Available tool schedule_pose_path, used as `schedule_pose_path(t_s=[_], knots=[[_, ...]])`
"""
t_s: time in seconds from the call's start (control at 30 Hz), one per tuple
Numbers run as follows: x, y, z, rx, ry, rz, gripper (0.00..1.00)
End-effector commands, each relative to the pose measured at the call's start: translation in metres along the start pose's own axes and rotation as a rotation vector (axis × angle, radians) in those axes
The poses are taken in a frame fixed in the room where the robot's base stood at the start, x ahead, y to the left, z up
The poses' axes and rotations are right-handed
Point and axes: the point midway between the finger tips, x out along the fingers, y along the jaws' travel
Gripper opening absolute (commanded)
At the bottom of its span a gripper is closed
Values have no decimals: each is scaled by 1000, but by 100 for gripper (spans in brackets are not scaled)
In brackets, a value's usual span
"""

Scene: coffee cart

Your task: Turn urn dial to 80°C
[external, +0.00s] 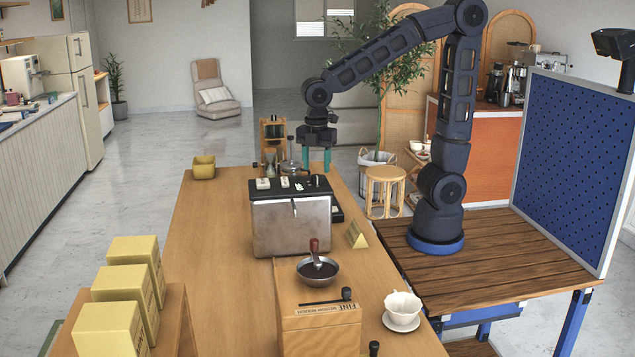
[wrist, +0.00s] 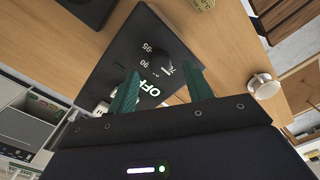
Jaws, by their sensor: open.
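The urn (external: 290,228) is a metal-fronted box with a black top, standing on the wooden counter. In the wrist view its black top panel (wrist: 140,38) carries a dark round dial (wrist: 164,64) with a pale pointer mark. White markings beside it read 95, 90 and OFF; an 80 is not clearly legible. My gripper (external: 316,168) points down at the back right of the urn top, green fingers apart and empty. In the wrist view the fingertips (wrist: 160,70) lie on either side of the dial; I cannot tell whether they touch it.
A bowl of dark grounds (external: 318,270) sits on a wooden box in front of the urn. A yellow triangular sign (external: 357,235) stands to its right. A white cup (external: 402,308) on a saucer is at front right. Yellow boxes (external: 133,250) stand at left.

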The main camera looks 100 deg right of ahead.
Motion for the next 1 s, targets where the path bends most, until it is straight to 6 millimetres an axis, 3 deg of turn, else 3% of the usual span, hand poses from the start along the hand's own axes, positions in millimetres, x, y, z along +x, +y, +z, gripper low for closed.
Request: schedule_pose_path(t_s=[0.2, 0.6, 0.63, 0.83, 1.0], knots=[[24, 0, 0, 0, 0, -1, 50], [31, 0, 0, 1, 0, 1, 50], [31, 0, 0, 1, 0, 1, 48], [30, 0, 0, 1, 0, 0, 9], [30, 0, 0, 4, 0, 1, 6]])
